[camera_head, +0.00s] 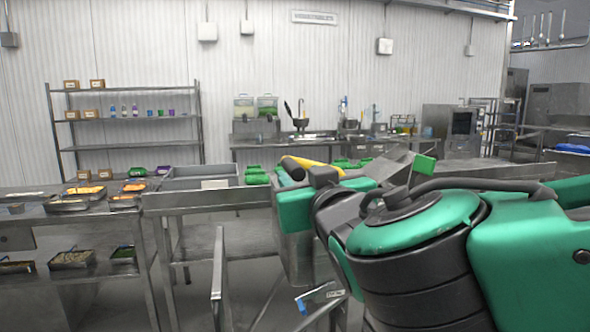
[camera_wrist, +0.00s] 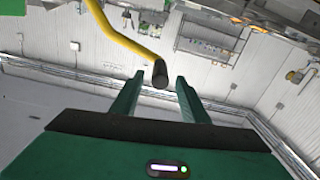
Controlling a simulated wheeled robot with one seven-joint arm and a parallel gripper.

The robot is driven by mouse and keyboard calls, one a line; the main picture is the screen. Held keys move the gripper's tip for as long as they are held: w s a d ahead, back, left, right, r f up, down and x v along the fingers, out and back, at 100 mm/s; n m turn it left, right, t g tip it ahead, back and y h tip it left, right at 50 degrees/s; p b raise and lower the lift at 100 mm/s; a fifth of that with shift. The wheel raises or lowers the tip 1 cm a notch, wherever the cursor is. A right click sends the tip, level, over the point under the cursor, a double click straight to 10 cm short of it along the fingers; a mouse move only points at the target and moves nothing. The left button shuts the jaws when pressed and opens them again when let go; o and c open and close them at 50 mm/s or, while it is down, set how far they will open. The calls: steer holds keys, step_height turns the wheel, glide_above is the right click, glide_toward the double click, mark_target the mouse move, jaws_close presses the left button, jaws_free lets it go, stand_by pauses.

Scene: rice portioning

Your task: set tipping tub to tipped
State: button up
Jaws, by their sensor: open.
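A yellow bent bar with a black grip end shows in the wrist view (camera_wrist: 125,42), and its yellow part shows in the head view (camera_head: 318,164) just beyond my arm. My gripper (camera_wrist: 158,79) is open with its two green fingers apart. The black grip end (camera_wrist: 160,74) appears between the fingertips; I cannot tell whether it is touched. A grey steel body with a sloping side (camera_head: 396,165), perhaps the tipping tub, is mostly hidden behind my arm in the head view. Its tilt cannot be told.
A steel table with food trays (camera_head: 68,205) stands at the left, next to a steel sink-like basin (camera_head: 200,172). Shelving (camera_head: 128,119) and a back counter (camera_head: 255,128) line the wall. Green items (camera_head: 256,176) lie near the yellow bar. Steel rails (camera_head: 219,280) stand in front.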

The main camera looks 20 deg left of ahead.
steer(key=x, duration=1)
steer(key=shift+d, duration=0.1)
jaws_close()
steer(key=shift+d, duration=0.1)
